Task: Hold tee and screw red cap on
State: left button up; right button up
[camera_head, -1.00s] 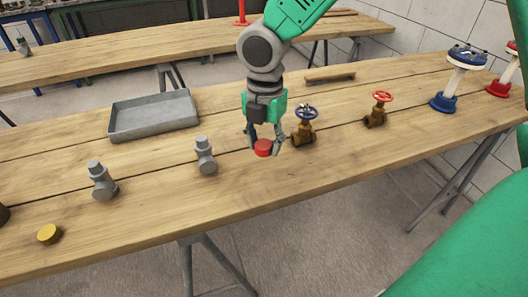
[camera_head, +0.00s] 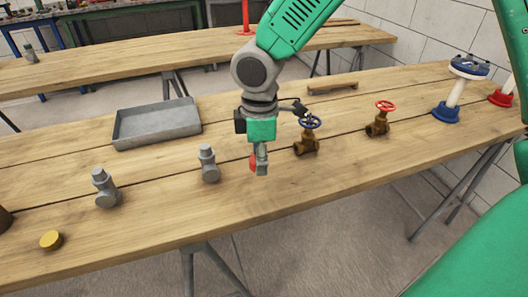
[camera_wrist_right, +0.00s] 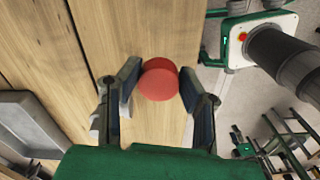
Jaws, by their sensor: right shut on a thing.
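My right gripper (camera_head: 259,166) is shut on the red cap (camera_head: 252,162). In the head view the cap shows only partly, at the left side of the fingers. In the right wrist view the round red cap (camera_wrist_right: 158,80) sits between both fingertips. Two grey tees stand upright on the wooden table: a nearer-to-gripper tee (camera_head: 208,164) just left of the cap, apart from it, and another tee (camera_head: 105,188) further left. My left gripper is not in view.
A yellow cap (camera_head: 51,240) lies at the front left. A grey metal tray (camera_head: 156,123) is behind the tees. Brass valves with a blue wheel (camera_head: 307,138) and a red wheel (camera_head: 378,119) stand to the right, near a blue-based stand (camera_head: 450,100). The front middle of the table is bare.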

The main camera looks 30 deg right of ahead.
jog(key=m, duration=0.2)
jog(key=a+m, duration=0.1)
jog(key=m, duration=0.2)
jog(key=f+m, duration=0.1)
jog(key=m, duration=0.1)
jog(key=shift+s+a+m, duration=0.1)
jog(key=shift+a+m, duration=0.1)
jog(key=shift+m, duration=0.2)
jog(key=m, duration=0.5)
jog(key=shift+a+f, duration=0.35)
